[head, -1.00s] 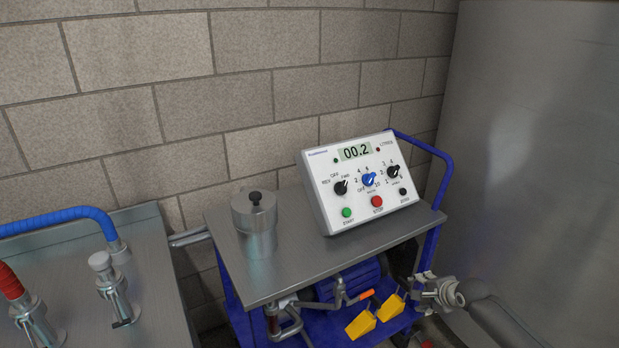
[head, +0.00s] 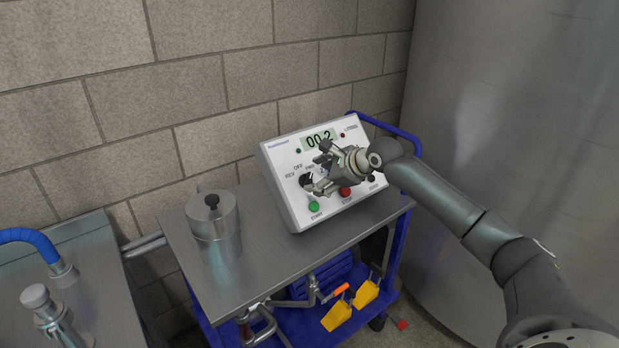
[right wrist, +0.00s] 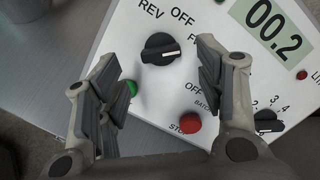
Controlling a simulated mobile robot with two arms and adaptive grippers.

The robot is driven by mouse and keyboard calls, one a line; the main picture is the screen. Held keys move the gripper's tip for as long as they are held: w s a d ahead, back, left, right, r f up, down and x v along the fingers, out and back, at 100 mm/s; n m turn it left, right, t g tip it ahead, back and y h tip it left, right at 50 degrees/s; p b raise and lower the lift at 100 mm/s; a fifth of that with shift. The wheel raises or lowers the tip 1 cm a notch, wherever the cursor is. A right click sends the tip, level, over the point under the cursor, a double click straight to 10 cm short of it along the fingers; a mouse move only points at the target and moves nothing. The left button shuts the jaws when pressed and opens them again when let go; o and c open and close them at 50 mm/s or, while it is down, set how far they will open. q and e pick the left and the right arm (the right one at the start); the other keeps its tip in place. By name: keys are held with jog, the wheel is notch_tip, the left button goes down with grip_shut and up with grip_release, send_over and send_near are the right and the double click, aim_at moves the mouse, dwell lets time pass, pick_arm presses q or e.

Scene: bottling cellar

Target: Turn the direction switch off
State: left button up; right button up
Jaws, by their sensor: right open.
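The direction switch (head: 305,181) is a black knob at the left of the white control box, marked REV, OFF and FWD. In the right wrist view the knob (right wrist: 158,48) shows whole, its white pointer mark turned to the picture's right, toward the label starting with F and away from OFF. My right gripper (head: 319,167) is open and empty in front of the panel, and partly hides the knob and FWD label in the head view. In the right wrist view its fingers stand on either side below the knob; contact is not visible. My left gripper is out of view.
The control box (head: 290,208) has a green start button (head: 314,207), a red stop button (head: 345,191) and more knobs, partly hidden by my gripper. The display reads 00.2. A steel canister (head: 214,228) stands left on the cart top (head: 257,262). A large steel tank (head: 480,90) is at right.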

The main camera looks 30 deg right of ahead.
aim_at(310, 180)
jog(key=x, duration=0.4)
jog(key=shift+w, duration=0.15)
jog(key=shift+w+f, duration=0.15)
jog(key=shift+f, duration=0.1)
